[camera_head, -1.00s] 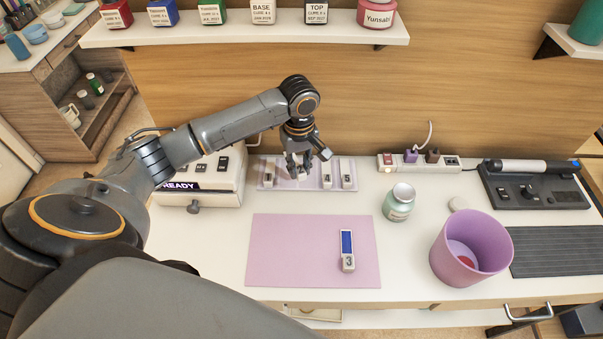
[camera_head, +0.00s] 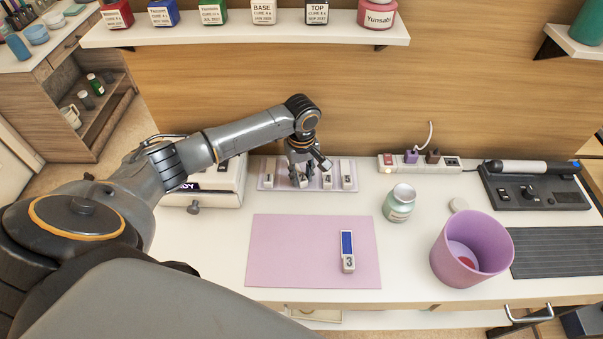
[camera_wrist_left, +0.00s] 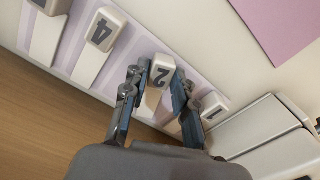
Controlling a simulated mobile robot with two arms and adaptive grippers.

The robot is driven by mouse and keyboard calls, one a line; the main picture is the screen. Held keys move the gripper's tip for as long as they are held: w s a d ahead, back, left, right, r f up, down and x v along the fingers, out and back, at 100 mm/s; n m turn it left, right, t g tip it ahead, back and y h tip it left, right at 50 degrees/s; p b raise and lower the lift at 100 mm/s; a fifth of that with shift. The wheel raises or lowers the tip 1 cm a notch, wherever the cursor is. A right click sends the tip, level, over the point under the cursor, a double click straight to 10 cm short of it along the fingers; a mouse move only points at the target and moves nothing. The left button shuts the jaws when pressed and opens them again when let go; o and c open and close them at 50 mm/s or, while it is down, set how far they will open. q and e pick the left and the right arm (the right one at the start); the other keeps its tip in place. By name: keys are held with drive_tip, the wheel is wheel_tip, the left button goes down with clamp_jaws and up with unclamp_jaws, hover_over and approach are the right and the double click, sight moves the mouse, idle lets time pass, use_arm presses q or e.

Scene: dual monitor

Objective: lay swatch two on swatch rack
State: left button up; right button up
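Swatch two (camera_wrist_left: 163,71) is a pale block marked 2, with the lavender swatch rack (camera_wrist_left: 75,55) beneath it in the left wrist view. My left gripper (camera_wrist_left: 157,82) has one finger on each side of it, with what look like gaps, so it appears open. Whether swatch two lies fully in a slot cannot be told. In the head view my left gripper (camera_head: 302,176) is low over the middle of the swatch rack (camera_head: 262,167) and partly hides swatch two. My right gripper is out of view.
Swatches 1 (camera_wrist_left: 214,107), 4 (camera_wrist_left: 103,32) and 5 (camera_head: 347,176) stand on the rack. Swatch 3 (camera_head: 347,252) lies on the pink mat (camera_head: 290,255). A jar (camera_head: 399,205) and purple bin (camera_head: 450,255) stand right. A white device (camera_head: 213,192) is left of the rack.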

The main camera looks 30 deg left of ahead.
sight(302, 177)
use_arm(q)
drive_tip(key=shift+o, duration=0.9)
drive_tip(key=shift+r, duration=0.15)
wheel_tip(302, 177, up, 12)
